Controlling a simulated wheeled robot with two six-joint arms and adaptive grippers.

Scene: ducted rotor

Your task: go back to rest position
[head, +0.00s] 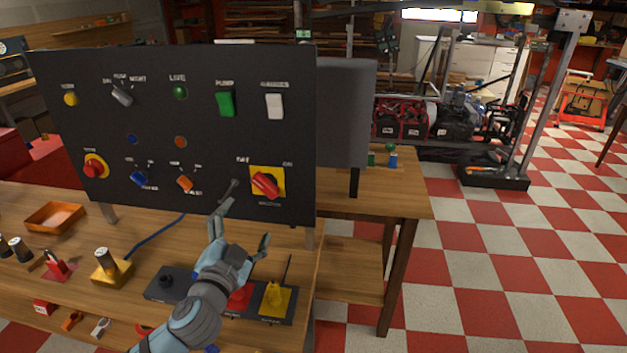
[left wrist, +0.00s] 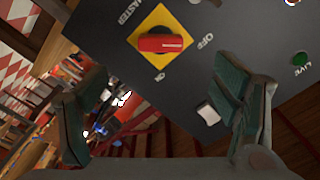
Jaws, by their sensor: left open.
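My left gripper (head: 246,228) is open and empty in front of the lower right part of the black control panel (head: 207,148). Its two fingers (left wrist: 160,115) are spread wide in the left wrist view. The red master switch (head: 265,184) on its yellow plate is just above and right of the gripper. It also shows in the left wrist view, where the master switch (left wrist: 161,43) lies beyond the fingers, apart from them. My right gripper is in neither view.
The wooden bench (head: 150,239) carries an orange tray (head: 55,216), a yellow block with a battery-like cylinder (head: 104,258) and a dark base with a yellow holder (head: 275,299). A grey panel (head: 341,110) stands behind. Checkered floor (head: 500,260) is open on the right.

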